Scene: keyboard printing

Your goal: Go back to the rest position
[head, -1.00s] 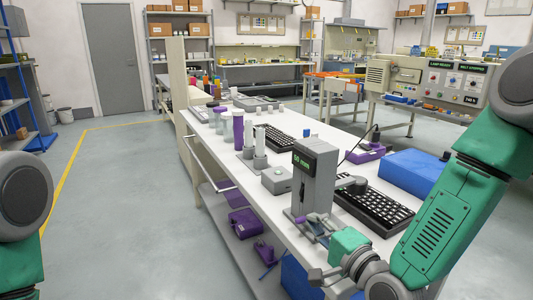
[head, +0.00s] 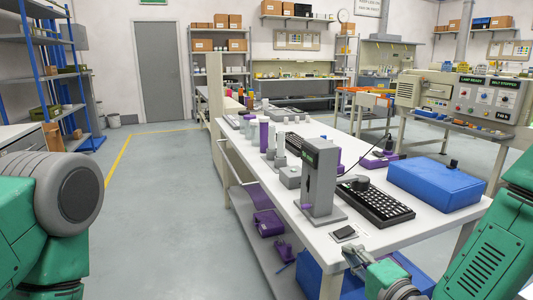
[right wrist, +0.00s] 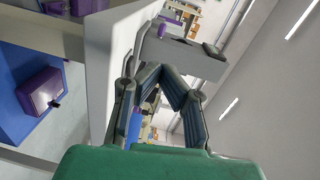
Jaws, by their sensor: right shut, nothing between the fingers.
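My right gripper (head: 352,252) is at the near edge of the white table (head: 395,238), in front of the grey gauge stand (head: 320,185). In the right wrist view its fingers (right wrist: 160,72) are shut and empty, with the table's edge beside them. My left arm shows at the left of the head view, bent and clear of the table; its gripper is out of view. A black keyboard (head: 378,205) lies on the table to the right of the stand.
A blue box (head: 435,182) stands on the table's right side. A small dark pad (head: 344,232) lies near the front edge. Purple boxes (head: 268,222) sit on the lower shelf. The floor (head: 165,200) left of the table is clear.

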